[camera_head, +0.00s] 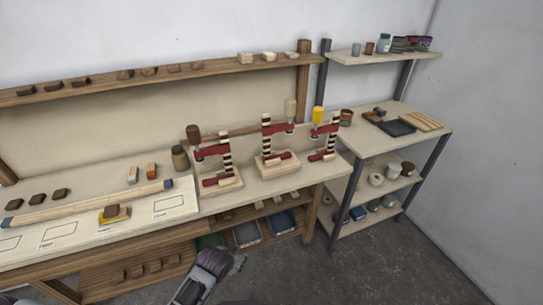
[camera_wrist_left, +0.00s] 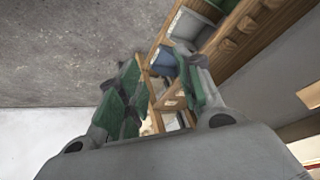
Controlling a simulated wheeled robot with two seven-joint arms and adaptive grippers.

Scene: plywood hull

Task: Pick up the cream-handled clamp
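The cream-handled clamp (camera_head: 267,127) stands upright in the middle of three red-and-black clamps on the bench, on a light wooden block, its cream handle (camera_head: 290,108) at the top. A brown-handled clamp (camera_head: 226,156) stands to its left and a yellow-handled clamp (camera_head: 333,127) to its right. My left gripper (camera_head: 234,264) is low in front of the bench, well below and apart from the clamps. The left wrist view shows its green-padded fingers (camera_wrist_left: 158,88) spread, with nothing held between them. The clamps are not recognisable there. My right gripper is out of view.
The bench (camera_head: 120,232) carries a long wooden bar (camera_head: 90,204), small blocks and a jar (camera_head: 180,158). Trays (camera_head: 247,234) sit on its lower shelf near my left gripper. A shelving unit (camera_head: 420,150) stands at the right. The floor (camera_head: 390,270) in front is clear.

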